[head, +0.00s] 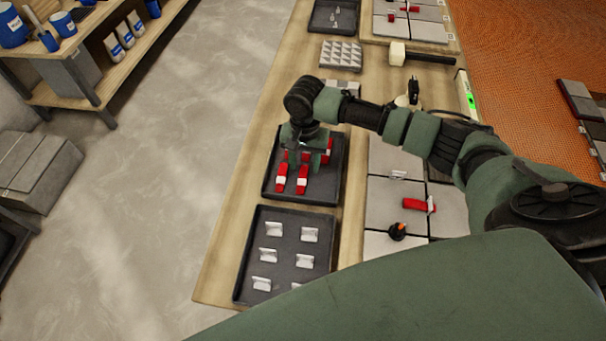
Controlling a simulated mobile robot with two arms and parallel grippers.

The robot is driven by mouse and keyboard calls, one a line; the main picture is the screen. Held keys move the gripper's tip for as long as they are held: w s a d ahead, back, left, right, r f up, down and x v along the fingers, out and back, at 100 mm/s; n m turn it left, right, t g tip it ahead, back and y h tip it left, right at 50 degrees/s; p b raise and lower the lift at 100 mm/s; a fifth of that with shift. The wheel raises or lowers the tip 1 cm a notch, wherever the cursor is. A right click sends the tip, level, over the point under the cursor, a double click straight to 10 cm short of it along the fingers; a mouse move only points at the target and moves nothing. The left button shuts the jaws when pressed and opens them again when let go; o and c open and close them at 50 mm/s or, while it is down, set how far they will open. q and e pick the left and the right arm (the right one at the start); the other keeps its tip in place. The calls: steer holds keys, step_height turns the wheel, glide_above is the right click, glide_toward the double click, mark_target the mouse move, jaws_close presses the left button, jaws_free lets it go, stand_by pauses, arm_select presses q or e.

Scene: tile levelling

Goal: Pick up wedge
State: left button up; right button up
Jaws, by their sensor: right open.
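Several red wedges with whitish parts lie in a dark tray (325,188) on the workbench. Two show clearly in front, a left wedge (281,182) and a right wedge (302,181); others are partly hidden behind my gripper. My right gripper (307,158) reaches in from the right and points down over the back half of this tray. It is open, with wedges below and around its fingers. I cannot tell whether it touches one. Another red wedge (416,205) sits at a white clip on the grey tiles (388,190). My left gripper is out of view.
A second dark tray (288,289) with several white clips stands in front of the wedge tray. An orange-tipped tool (397,231) stands on the tiles. A mallet (398,54), a notched grey block (341,56) and a level (466,95) lie farther back.

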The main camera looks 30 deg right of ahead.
steer(key=shift+f, duration=0.5)
steer(key=shift+c, duration=0.3)
jaws_close()
steer(key=shift+r, duration=0.1)
